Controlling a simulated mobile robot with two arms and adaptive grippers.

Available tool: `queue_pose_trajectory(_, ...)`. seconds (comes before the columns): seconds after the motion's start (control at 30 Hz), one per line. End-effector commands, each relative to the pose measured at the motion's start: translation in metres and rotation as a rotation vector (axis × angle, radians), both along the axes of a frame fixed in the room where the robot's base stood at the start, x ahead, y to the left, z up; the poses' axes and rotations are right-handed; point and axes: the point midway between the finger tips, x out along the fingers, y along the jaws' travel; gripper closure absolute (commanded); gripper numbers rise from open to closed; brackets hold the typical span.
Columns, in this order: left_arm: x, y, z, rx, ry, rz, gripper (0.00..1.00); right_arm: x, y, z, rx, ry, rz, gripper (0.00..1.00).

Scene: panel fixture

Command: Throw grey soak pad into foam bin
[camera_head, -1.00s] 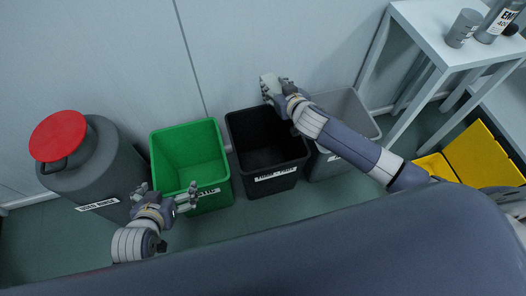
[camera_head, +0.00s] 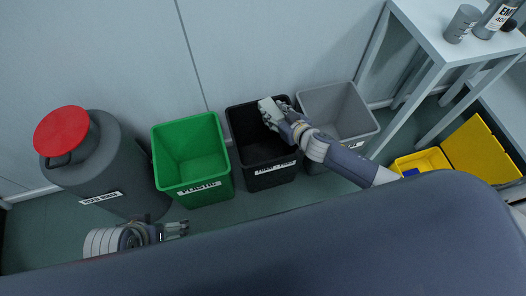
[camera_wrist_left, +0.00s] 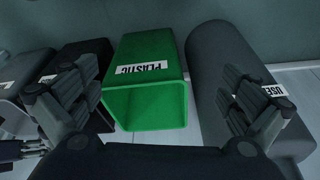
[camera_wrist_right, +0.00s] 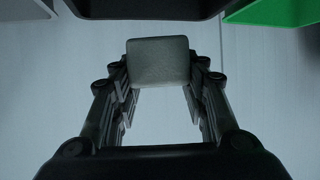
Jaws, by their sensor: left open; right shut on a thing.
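The grey soak pad (camera_wrist_right: 158,62) is a pale grey block between the fingers of my right gripper (camera_wrist_right: 155,85), which is shut on it. In the head view the pad (camera_head: 268,108) and my right gripper (camera_head: 275,116) are over the opening of the black bin (camera_head: 240,128). The black bin's label is partly legible and seems to read foam. My left gripper (camera_head: 182,230) is open and empty, low in front of the green bin. It also shows in the left wrist view (camera_wrist_left: 155,100) with its fingers wide apart.
The green plastic bin (camera_head: 216,150) stands left of the black bin, and a grey bin (camera_head: 362,120) stands right. A dark drum with a red lid (camera_head: 66,132) is at far left. A white table (camera_head: 425,42) and an open yellow box (camera_head: 478,150) are at right.

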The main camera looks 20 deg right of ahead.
Motion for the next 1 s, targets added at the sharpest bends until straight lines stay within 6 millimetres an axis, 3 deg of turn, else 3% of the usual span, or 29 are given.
queue_pose_trajectory(0.03, -0.002, 0.001, 0.006, 0.0, -0.006, 0.0, 0.0, 0.0, 0.0, -0.004, -0.001, -0.001, 0.0, 0.75)
queue_pose_trajectory(0.2, -0.005, 0.001, -0.009, -0.001, -0.013, 0.001, 0.0, 0.0, 0.0, -0.031, -0.001, -0.001, 0.001, 0.75)
queue_pose_trajectory(0.27, 0.006, -0.002, -0.002, -0.01, -0.058, -0.003, 0.0, 0.0, 0.0, -0.025, -0.001, -0.001, 0.0, 0.75)
queue_pose_trajectory(0.7, 0.067, -0.021, 0.018, -0.068, -0.334, -0.025, 0.0, 0.0, 0.0, -0.037, -0.002, -0.001, 0.001, 0.75)
queue_pose_trajectory(1.0, 0.089, -0.029, 0.03, -0.092, -0.445, -0.034, 0.0, 0.0, 0.0, -0.041, 0.0, 0.0, 0.0, 0.75)
